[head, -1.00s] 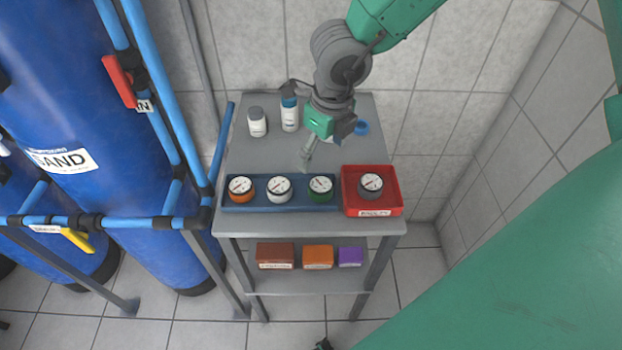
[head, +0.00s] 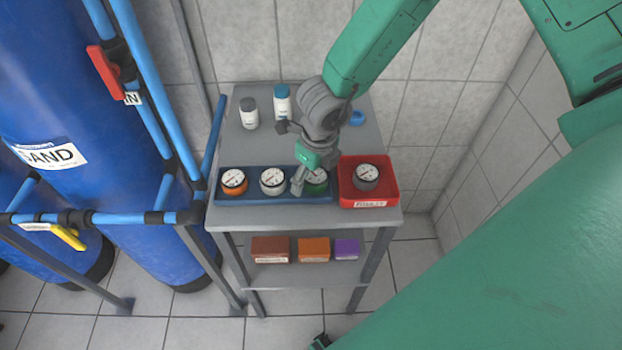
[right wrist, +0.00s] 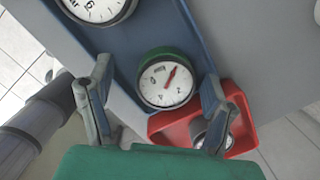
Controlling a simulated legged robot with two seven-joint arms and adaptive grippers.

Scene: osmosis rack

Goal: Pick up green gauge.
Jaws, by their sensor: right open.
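The green gauge (head: 317,183) has a white dial and sits in the blue tray (head: 290,201), at the tray's right end. My right gripper (head: 308,180) is open at the gauge and partly hides it in the head view. In the right wrist view the green gauge (right wrist: 167,82) shows between the two open fingers of my right gripper (right wrist: 154,98), with a gap on each side. No grip shows. My left gripper is not in view.
A white gauge (head: 273,181) and an orange gauge (head: 234,182) share the tray. A red bin (head: 345,197) with a grey gauge (head: 366,177) stands close on the right. Bottles (head: 249,114) stand behind, and boxes (head: 314,249) sit on the lower shelf.

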